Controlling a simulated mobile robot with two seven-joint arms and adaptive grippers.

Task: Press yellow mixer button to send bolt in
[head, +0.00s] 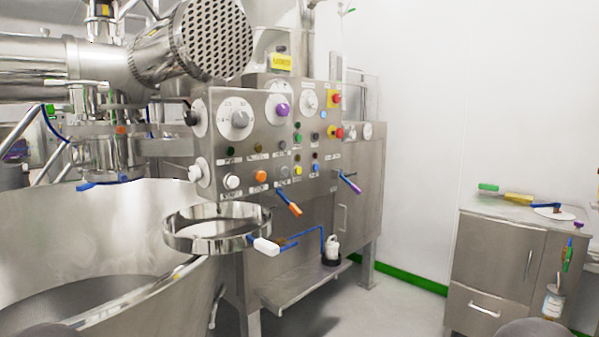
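A small yellow button (298,170) sits low on the far part of the steel control panel (245,150), beside a small blue button. Nothing touches it. The panel stands behind and to the right of a large open steel mixer bowl (80,230). I cannot make out a bolt anywhere. Neither of my grippers shows; only dark rounded shapes appear at the bottom edge.
A steel cabinet (500,262) stands at the right. Grey floor (395,305) is clear between.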

